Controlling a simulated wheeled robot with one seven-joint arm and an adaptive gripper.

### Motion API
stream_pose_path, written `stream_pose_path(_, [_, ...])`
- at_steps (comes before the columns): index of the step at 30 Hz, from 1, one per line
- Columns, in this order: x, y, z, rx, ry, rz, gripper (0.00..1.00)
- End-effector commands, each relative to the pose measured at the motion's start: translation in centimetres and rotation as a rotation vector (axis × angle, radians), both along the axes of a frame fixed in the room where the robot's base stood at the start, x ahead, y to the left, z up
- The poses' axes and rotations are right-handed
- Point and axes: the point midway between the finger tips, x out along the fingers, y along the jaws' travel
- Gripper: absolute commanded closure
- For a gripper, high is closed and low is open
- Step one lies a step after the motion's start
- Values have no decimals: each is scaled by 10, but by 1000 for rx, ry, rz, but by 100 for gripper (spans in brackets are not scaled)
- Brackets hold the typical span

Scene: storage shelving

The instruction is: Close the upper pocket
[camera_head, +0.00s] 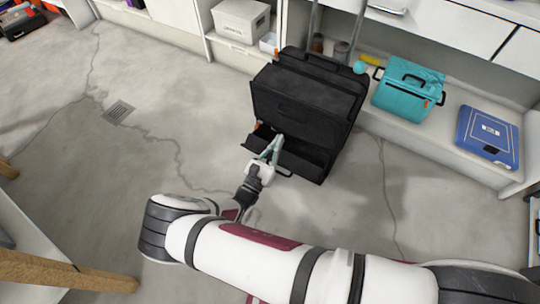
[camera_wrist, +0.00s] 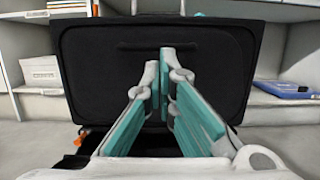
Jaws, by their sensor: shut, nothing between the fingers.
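A black case (camera_head: 308,95) stands upright on the floor against the shelving. Its upper pocket (camera_head: 297,105) has a flat front panel that looks closed, and this panel fills the middle of the wrist view (camera_wrist: 215,65). Below it, the lower pocket (camera_head: 300,163) hangs open toward me, with something orange at its left end. My gripper (camera_head: 277,138) is shut and empty, above the open lower pocket and in front of the upper panel. In the wrist view its teal fingers (camera_wrist: 163,62) point at the panel; I cannot tell whether they touch it.
A teal box (camera_head: 405,92) and a blue case (camera_head: 487,135) lie on the low shelf to the right. A white box (camera_head: 240,20) sits on the shelf behind left. The floor left of the black case is clear, with a drain grate (camera_head: 118,111).

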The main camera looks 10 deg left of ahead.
Motion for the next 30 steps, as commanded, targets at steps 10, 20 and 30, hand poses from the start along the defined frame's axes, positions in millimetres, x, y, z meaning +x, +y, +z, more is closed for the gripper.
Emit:
stream_pose_path(10, [47, -17, 13, 1, 0, -1, 100])
stream_pose_path(20, [55, -20, 17, 1, 1, 0, 100])
stream_pose_path(30, [58, -21, 20, 7, 16, -1, 100])
